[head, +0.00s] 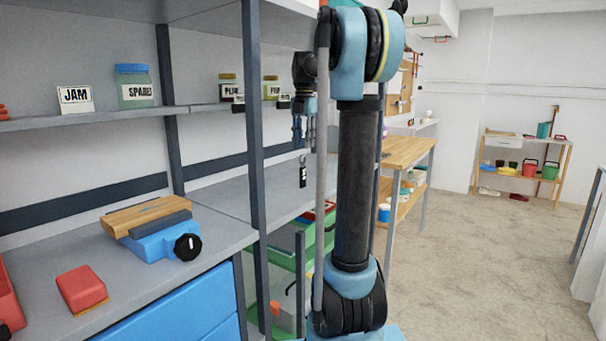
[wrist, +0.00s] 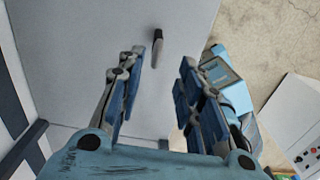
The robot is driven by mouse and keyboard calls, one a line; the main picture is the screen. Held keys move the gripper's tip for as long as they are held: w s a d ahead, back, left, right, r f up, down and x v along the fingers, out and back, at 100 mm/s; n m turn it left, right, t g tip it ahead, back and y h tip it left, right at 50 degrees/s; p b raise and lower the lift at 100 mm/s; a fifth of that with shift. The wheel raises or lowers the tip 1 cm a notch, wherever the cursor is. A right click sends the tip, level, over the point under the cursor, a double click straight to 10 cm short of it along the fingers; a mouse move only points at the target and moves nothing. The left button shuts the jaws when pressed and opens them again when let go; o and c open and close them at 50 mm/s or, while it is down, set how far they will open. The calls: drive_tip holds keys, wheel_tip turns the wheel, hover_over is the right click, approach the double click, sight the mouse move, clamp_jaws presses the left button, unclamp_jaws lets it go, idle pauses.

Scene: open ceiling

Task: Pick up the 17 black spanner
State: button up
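A small black spanner (head: 303,175) with a pale mark on its handle and a grey end at its top shows on the grey middle shelf, just below my gripper (head: 304,143). It looks upright, but I cannot tell what supports it. The number on it is too small to read. In the wrist view the dark spanner (wrist: 157,48) is beyond the fingertips, near the middle of the gap and a little left. My gripper also shows there (wrist: 162,68), with its blue fingers spread apart and nothing between them. It points down at the shelf, apart from the spanner.
A dark upright post (head: 254,130) stands left of my gripper. A blue vice with a wooden top (head: 150,215) and a red block (head: 82,289) lie on the nearer bench. Labelled jars (head: 228,88) stand on the upper shelf. The grey shelf (head: 225,195) around the spanner is mostly clear.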

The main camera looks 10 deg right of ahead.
sight(303, 166)
drive_tip(key=shift+w+a+f, duration=0.1)
drive_tip(key=shift+w+f, duration=0.05)
drive_tip(key=shift+f, duration=1.7)
drive_tip(key=shift+w+a+f, duration=0.1)
drive_tip(key=shift+f, duration=1.7)
clamp_jaws()
